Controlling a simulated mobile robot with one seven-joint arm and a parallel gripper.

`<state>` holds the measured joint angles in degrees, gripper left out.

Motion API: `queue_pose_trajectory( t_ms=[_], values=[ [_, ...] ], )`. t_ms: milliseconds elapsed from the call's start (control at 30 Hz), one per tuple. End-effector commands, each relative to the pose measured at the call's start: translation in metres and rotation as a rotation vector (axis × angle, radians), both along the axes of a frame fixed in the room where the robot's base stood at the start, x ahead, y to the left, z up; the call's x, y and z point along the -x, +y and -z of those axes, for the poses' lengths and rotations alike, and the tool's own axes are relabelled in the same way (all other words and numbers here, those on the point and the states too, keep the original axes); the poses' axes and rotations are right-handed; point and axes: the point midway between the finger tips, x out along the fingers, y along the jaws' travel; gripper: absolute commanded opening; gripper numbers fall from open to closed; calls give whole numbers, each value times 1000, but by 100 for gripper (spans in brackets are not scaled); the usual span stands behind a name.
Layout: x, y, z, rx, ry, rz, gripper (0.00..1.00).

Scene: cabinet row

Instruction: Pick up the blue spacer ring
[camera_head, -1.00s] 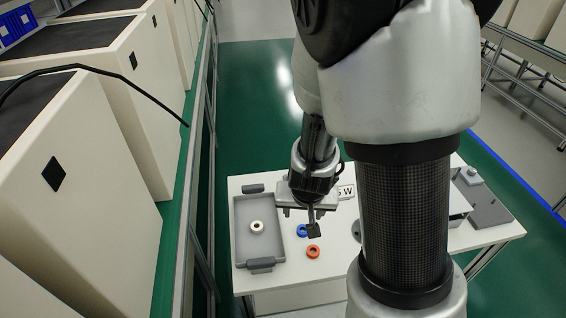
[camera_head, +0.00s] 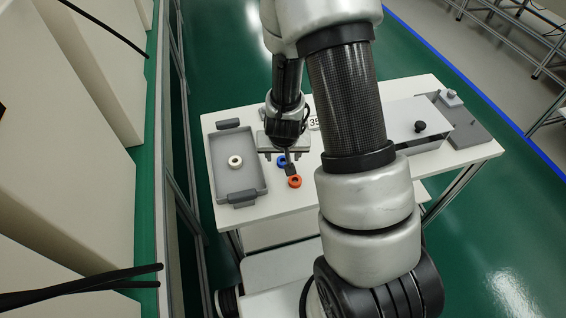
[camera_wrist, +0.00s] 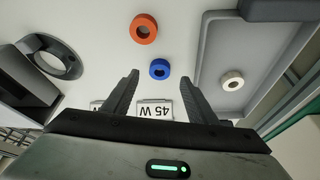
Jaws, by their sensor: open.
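The blue spacer ring (camera_wrist: 159,69) lies flat on the white table (camera_head: 222,137), beside an orange ring (camera_wrist: 144,29). In the head view the blue ring (camera_head: 282,161) is partly hidden by my gripper (camera_head: 278,162). In the wrist view my gripper (camera_wrist: 158,85) is open and empty, its two fingers apart. The blue ring shows between and just beyond the fingertips. I cannot tell the exact height of the fingers above the table.
A grey tray (camera_head: 212,165) on the table's left holds a white ring (camera_head: 235,161). A printed label (camera_wrist: 155,109) lies on the table. A box with a black knob (camera_head: 420,127) and a grey plate (camera_head: 462,128) stand at the right. Pale cabinets (camera_head: 75,150) line the left.

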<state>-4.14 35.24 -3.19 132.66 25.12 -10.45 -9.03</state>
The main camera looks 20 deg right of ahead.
Motion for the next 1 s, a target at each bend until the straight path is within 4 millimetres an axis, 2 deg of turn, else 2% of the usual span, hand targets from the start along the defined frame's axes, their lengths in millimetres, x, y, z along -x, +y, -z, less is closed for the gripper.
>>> queue_pose_trajectory(
  t_ms=[33, 200, 500, 533, 700, 800, 1000],
  values=[
    [-2, -2, 11, 0, 3, 3, 53],
    [-11, -4, 32, 0, 2, 2, 53],
    [-14, -4, 37, 0, 0, 1, 53],
    [-14, -4, 37, 0, 0, 1, 51],
    [-14, -4, 37, 0, 0, 1, 22],
    [-14, -4, 36, 0, 0, 1, 9],
    [-14, -4, 36, 0, 0, 1, 9]
  ],
)
